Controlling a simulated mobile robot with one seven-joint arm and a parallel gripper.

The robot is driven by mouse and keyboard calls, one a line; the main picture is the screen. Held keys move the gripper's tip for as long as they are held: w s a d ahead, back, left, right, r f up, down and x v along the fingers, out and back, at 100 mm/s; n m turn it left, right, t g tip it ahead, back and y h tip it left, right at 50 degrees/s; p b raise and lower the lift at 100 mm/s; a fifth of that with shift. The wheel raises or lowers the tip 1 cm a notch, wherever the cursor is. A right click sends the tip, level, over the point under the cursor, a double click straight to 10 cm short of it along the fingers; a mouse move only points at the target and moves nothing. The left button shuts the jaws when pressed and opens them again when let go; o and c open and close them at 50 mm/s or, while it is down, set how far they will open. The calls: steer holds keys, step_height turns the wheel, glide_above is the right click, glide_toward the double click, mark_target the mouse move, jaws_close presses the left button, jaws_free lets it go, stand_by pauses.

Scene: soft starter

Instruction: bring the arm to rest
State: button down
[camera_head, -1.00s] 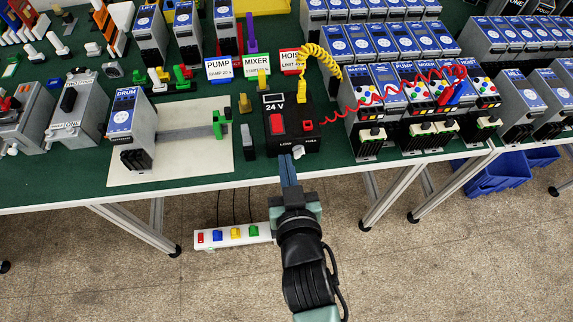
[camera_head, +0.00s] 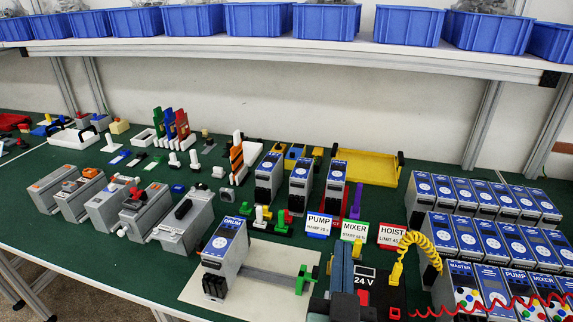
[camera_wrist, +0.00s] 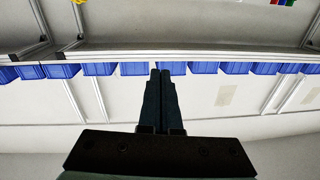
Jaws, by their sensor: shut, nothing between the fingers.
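My gripper (camera_head: 343,248) shows at the bottom of the head view, its two dark fingers upright, side by side and shut with nothing between them. It stands in front of the left part of the black 24 V box (camera_head: 366,272) and hides some of it. In the wrist view my gripper (camera_wrist: 160,74) points at the pale wall and the row of blue bins (camera_wrist: 203,68). No part of the bench top is clearly in front of the fingers there.
The green bench (camera_head: 120,255) carries a grey DRUM unit (camera_head: 225,250) on a pale board (camera_head: 202,292), label stands and several blue-faced units at right. A yellow coiled cord (camera_head: 425,243) rises beside the box. Above, a shelf (camera_head: 300,47) holds blue bins (camera_head: 259,20).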

steer(key=a+r+t+y, duration=0.1)
steer(key=a+r+t, duration=0.1)
steer(key=r, duration=0.8)
steer(key=a+r+t, duration=0.3)
steer(key=r, duration=0.8)
steer(key=s+a+r+n+t+y, duration=0.1)
steer(key=s+r, duration=0.3)
steer(key=r, duration=0.4)
steer(key=s+a+r+n+t+y, duration=0.1)
steer(key=s+a+r+n+t, duration=0.1)
steer(key=s+r, duration=0.3)
step_height(320, 180, up, 4)
steer(key=shift+a+f+t+y, duration=0.15)
steer(key=shift+a+t+y, duration=0.15)
steer(key=shift+t, duration=0.4)
steer(key=shift+s, duration=0.1)
